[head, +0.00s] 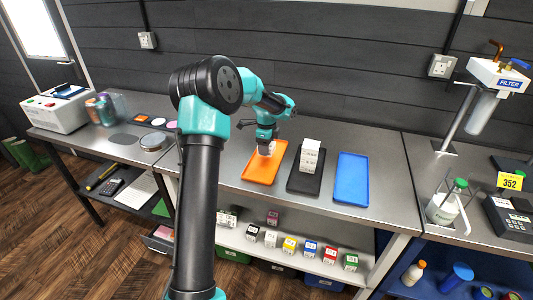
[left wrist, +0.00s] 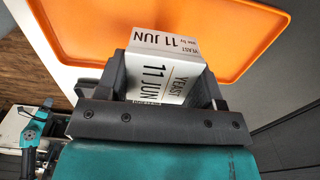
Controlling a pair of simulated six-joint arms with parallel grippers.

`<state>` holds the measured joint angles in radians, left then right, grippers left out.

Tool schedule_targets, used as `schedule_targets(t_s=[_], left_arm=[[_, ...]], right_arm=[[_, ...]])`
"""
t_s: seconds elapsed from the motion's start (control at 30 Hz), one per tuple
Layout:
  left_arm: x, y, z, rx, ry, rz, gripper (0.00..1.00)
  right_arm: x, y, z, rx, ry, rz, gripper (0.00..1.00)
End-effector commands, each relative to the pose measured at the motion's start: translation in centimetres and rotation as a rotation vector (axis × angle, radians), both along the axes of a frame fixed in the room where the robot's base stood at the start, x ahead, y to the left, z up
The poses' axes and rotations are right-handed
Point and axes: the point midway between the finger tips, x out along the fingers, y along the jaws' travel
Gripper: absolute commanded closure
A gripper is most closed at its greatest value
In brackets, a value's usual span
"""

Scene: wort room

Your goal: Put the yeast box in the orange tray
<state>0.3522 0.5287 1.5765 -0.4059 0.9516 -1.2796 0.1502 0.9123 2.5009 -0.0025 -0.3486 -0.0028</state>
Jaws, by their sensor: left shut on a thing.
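The yeast box (left wrist: 168,72) is white with black print reading "YEAST 11 JUN". My left gripper (head: 267,149) is shut on it, and the box shows between the fingers in the left wrist view. The orange tray (head: 258,175) lies on the steel bench, and in the left wrist view its orange surface (left wrist: 90,30) spreads behind the box. In the head view the held box is at the tray's far part. I cannot tell whether the box touches the tray. My right gripper is in neither view.
A black tray (head: 304,185) with a white printed box (head: 310,155) on it lies right of the orange tray. An empty blue tray (head: 352,180) lies further right. Several small coloured boxes stand on the shelf below. A white machine (head: 55,108) stands at the far left.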

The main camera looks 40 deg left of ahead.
Motion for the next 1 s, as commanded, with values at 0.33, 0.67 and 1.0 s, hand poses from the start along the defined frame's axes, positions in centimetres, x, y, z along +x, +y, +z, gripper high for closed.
schedule_targets(t_s=[0.33,0.67,1.0], left_arm=[[0.0,-0.1,-3.3,-0.001,0.002,-0.001,0.64],[0.0,0.0,-3.6,0.000,0.000,0.000,0.64],[0.0,0.0,-3.8,0.000,0.000,0.000,0.17]], right_arm=[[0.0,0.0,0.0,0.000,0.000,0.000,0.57],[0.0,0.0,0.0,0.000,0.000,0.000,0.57],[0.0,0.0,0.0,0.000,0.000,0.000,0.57]])
